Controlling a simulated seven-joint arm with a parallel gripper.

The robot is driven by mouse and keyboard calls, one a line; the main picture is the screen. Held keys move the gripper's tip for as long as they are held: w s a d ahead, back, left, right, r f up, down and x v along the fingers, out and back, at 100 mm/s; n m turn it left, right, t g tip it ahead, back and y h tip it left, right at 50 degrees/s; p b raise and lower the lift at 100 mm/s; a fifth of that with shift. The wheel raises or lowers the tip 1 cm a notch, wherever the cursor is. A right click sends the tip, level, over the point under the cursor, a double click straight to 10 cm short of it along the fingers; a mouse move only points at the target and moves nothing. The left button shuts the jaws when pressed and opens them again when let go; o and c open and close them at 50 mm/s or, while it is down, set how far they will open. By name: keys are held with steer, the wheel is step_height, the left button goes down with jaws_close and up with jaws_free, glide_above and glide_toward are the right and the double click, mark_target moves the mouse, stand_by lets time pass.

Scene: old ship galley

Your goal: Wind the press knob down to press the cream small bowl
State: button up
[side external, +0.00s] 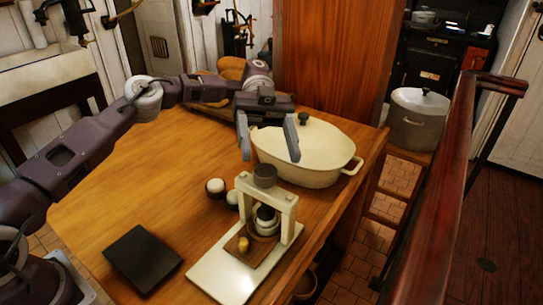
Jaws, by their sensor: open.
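The press (286,212) is a cream frame on a wooden base, standing on a white board (225,277). Its dark round knob (265,174) sits on top of the crossbar. Below the crossbar, a dark pressing part (266,213) is between the posts. A small pale, rounded thing under it seems to be the cream small bowl (263,229); the frame partly hides it, and I cannot tell whether the two touch. My gripper (271,157) is open and empty, fingers pointing down. In the picture its fingertips are just above the knob, one to each side, apart from it.
A big cream lidded pot (320,165) stands behind my gripper, close by. Two small round dark-and-pale things (215,188) are left of the press. A small yellow thing (243,244) is at the press base. A black slab (143,258) lies front left. The table's left middle is clear.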

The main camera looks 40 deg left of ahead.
steer(key=s+d+r+n+t+y, duration=0.2)
steer(key=s+d+n+t+y, duration=0.15)
steer(key=s+y, duration=0.2)
steer(key=s+a+n+t+y, duration=0.5)
steer(key=s+a+n+t, duration=0.9)
steer(key=s+a+n, duration=0.65)
steer(key=w+m+t+y, duration=0.2)
steer(key=w+m, duration=0.2)
steer(key=w, duration=1)
steer(key=m+t+h, duration=0.3)
steer(key=m+h, duration=0.9)
steer(key=m, duration=0.4)
glide_above(265, 179)
steer(key=s+a, duration=0.1)
steer(key=a, duration=0.1)
step_height(265, 179, down, 4)
step_height(265, 179, down, 6)
steer(key=a+n+t+h, duration=0.2)
steer(key=n, duration=1.1)
steer(key=x, duration=0.6)
steer(key=shift+w+d, duration=0.2)
steer(key=shift+w, duration=0.15)
steer(key=c, duration=1.4)
steer(key=shift+m, duration=0.3)
